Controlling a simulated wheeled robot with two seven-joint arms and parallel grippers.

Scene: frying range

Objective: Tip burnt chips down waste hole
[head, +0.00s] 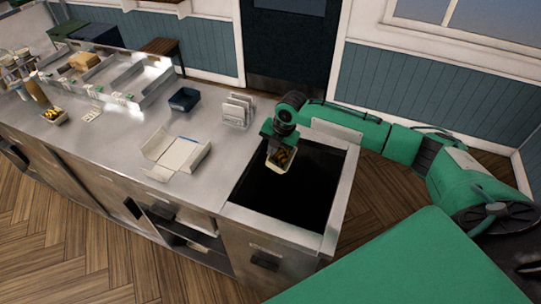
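My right gripper (279,139) holds a small pale tray (279,166) of dark, burnt-looking chips (281,157) over the black waste hole (277,199) at the right end of the counter. The tray looks tilted toward the view, with the chips showing in it. The fingers are small and partly hidden at the tray's upper edge, but they appear closed on it. My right arm reaches in from the right. My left gripper is not in view.
The steel counter (134,150) runs to the left. On it are an open white carton (181,154), a dark blue container (184,99), a rack of white cards (237,110) and another small food tray (55,116). The waste hole's pale rim (341,198) borders it.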

